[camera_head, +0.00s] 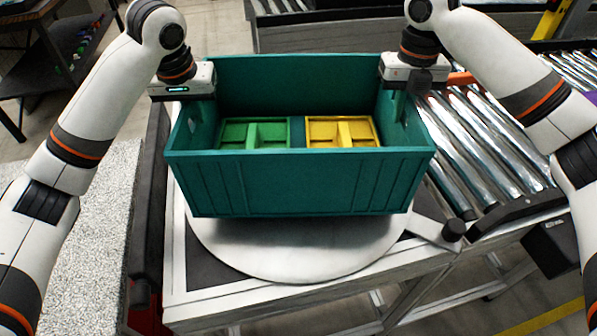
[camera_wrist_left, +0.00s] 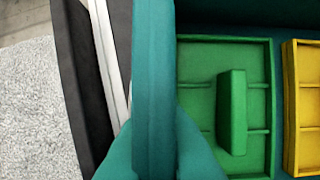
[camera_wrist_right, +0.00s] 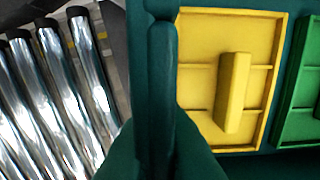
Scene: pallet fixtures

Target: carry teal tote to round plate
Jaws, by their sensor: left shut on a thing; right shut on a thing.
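The teal tote (camera_head: 300,185) is a deep open box over the round plate (camera_head: 290,262), a pale grey disc on a metal-framed stand. A dark shadow lies under the tote; whether it touches the plate I cannot tell. My left gripper (camera_head: 196,100) is shut on the tote's left wall, and that wall (camera_wrist_left: 153,90) fills the middle of the left wrist view. My right gripper (camera_head: 400,95) is shut on the right wall, which also shows in the right wrist view (camera_wrist_right: 160,90). Inside lie a green tray (camera_head: 255,133) and a yellow tray (camera_head: 342,131). The fingertips are largely hidden.
A roller conveyor (camera_head: 490,150) runs along the stand's right side. A black knob on a bracket (camera_head: 453,230) sits at the plate's right. A speckled pale surface (camera_head: 95,235) lies to the left. A dark shelf (camera_head: 65,60) stands at the far left.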

